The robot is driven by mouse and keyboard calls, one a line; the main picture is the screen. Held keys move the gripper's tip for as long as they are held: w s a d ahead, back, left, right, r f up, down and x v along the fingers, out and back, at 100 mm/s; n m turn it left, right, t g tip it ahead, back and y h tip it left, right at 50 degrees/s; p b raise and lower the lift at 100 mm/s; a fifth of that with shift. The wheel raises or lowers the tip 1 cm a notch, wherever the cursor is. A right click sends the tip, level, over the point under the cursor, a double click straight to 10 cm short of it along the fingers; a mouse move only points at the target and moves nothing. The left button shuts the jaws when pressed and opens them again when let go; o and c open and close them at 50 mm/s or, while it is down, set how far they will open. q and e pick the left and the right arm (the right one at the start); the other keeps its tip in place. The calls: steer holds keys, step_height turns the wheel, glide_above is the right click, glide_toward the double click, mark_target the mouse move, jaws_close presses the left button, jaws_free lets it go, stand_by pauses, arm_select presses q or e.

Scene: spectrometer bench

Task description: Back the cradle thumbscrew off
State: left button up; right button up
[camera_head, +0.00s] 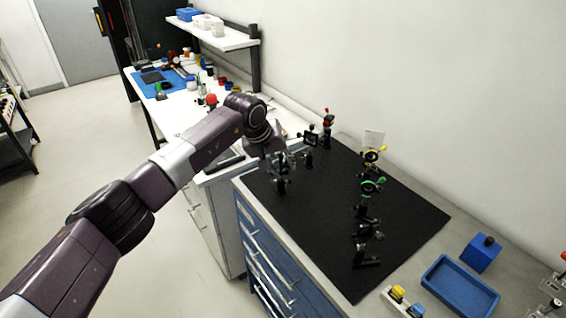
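My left gripper (279,158) is at the end of my purple and grey arm, over the far left part of the black mat (318,207). Its fingers are small and dark against a post-mounted holder (281,186) right at them, so I cannot tell whether they are open or shut, or touching it. The cradle and its thumbscrew cannot be made out at this size; the gripper may hide them. My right gripper is not in view.
On the mat stand a red-topped mount (328,120), a yellow-ringed mount (372,155), a green-ringed mount (371,187) and dark mounts (365,258). A blue tray (460,286) and blue box (481,254) are at the right. The mat's front middle is clear.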

arm_select(q)
steer(key=shift+w+d+f, duration=0.15)
steer(key=shift+f, duration=0.5)
steer(key=shift+c, duration=0.4)
jaws_close()
steer(key=shift+f, duration=0.15)
steer(key=shift+a+f+n+t+h+b, duration=0.2)
steer(key=shift+h+b, duration=0.9)
steer(key=shift+b, duration=2.15)
steer(key=shift+a+f+n+t+h+b, duration=0.25)
steer(key=shift+h+b, duration=0.85)
steer(key=shift+b, duration=2.1)
steer(key=shift+a+n+t+h+b, duration=0.1)
steer(key=shift+a+n+h+b, duration=0.2)
steer(key=shift+h+b, duration=1.9)
steer(key=shift+d+y+b, duration=0.1)
steer(key=shift+y+b, duration=1)
